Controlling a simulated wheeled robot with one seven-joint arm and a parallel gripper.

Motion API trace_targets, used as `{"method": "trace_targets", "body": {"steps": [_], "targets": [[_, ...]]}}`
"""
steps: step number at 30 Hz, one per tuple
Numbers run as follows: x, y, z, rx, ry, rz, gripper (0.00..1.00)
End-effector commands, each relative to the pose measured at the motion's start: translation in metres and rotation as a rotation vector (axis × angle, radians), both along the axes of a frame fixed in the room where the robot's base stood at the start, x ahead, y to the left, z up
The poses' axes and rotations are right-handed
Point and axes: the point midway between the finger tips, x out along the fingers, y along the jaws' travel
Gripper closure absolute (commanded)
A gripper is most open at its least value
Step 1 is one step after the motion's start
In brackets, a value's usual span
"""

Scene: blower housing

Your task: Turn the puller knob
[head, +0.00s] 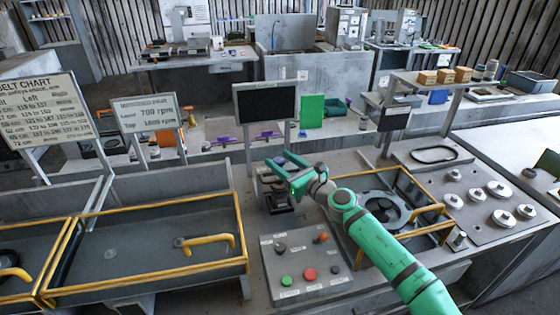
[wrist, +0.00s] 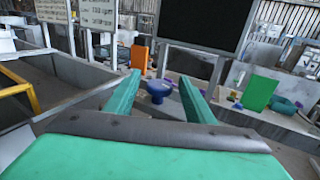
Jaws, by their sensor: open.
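My gripper (head: 282,172) is open, its two green fingers spread and pointing away over the small dark puller (head: 279,200) on the bench. In the wrist view my gripper (wrist: 160,80) shows a blue knob (wrist: 158,88) in the gap between its fingers. The knob has a wide round top on a narrower stem. Neither finger visibly touches it, and I cannot tell how far ahead of the fingertips it is. In the head view my gripper and wrist partly hide the puller and its top.
A button panel (head: 304,270) with red and green buttons stands in front of the puller. A yellow-framed housing (head: 388,197) is to the right, under my arm. A yellow-railed bin (head: 150,250) is at left. A dark screen (head: 265,103) stands behind.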

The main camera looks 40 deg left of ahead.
Motion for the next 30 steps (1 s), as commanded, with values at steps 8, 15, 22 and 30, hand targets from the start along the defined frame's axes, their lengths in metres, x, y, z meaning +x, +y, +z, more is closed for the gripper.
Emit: {"method": "trace_targets", "body": {"steps": [8,15,22,30], "targets": [[0.0018,0.0111,0.0001,0.0,0.0,0.001,0.51],[0.0012,0.0117,0.0,0.0,0.0,0.003,0.68],[0.0012,0.0076,-0.0001,0.0,0.001,0.002,0.92],[0.0005,0.0112,-0.0002,-0.001,0.0,-0.035,0.92]]}}
